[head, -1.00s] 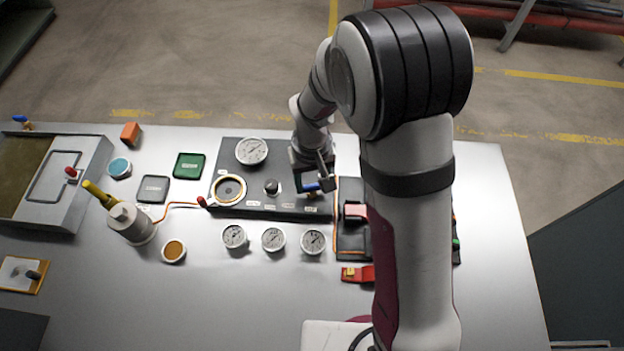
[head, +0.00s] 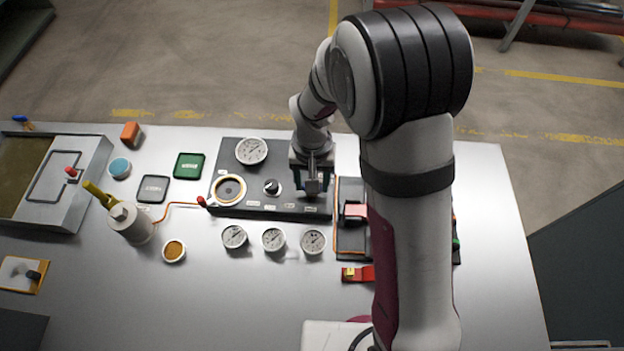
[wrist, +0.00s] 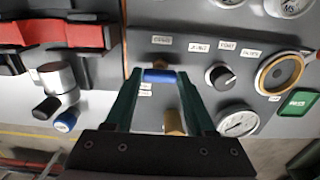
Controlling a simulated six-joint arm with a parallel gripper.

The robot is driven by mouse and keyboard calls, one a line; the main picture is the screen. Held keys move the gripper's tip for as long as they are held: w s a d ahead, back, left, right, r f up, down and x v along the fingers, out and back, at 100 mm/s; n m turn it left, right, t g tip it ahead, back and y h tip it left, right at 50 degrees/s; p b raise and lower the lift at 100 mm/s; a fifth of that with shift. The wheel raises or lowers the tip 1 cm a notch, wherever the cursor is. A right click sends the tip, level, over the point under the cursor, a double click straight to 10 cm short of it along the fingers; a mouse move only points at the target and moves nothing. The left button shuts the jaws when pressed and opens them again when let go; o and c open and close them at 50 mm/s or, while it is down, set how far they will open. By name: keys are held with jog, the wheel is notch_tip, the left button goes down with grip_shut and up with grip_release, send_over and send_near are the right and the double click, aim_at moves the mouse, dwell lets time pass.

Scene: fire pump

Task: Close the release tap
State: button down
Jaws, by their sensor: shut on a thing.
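A blue tap handle (wrist: 160,76) sits on the black control panel (head: 245,205), with brass just behind it. In the wrist view it lies crosswise between the two green fingers of my gripper (wrist: 159,80), which is shut on it. A brass-coloured piece (wrist: 173,122) shows between the fingers nearer the palm. In the head view my gripper (head: 312,192) points down at the right end of this panel and mostly hides the tap. The small label beside the tap is too blurred to read.
A black knob (wrist: 220,76) and round gauges stand close to the tap. A silver valve with black and blue parts (wrist: 58,85) and red blocks (wrist: 85,36) are on the adjoining panel. Three small gauges (head: 273,239) lie in front. The table's front is mostly clear.

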jog(key=shift+c, duration=1.2)
grip_release()
jog(key=shift+r, duration=0.1)
notch_tip(320, 180, up, 16)
jog(key=s+d+m+y, duration=0.1)
jog(key=s+d, duration=0.3)
jog(key=s, duration=0.6)
jog(key=s+d+m, duration=0.4)
jog(key=s+d, duration=0.1)
jog(key=s, duration=0.5)
jog(key=shift+s+r+y, duration=0.15)
jog(key=shift+s+y, duration=0.2)
jog(key=shift+y, duration=0.05)
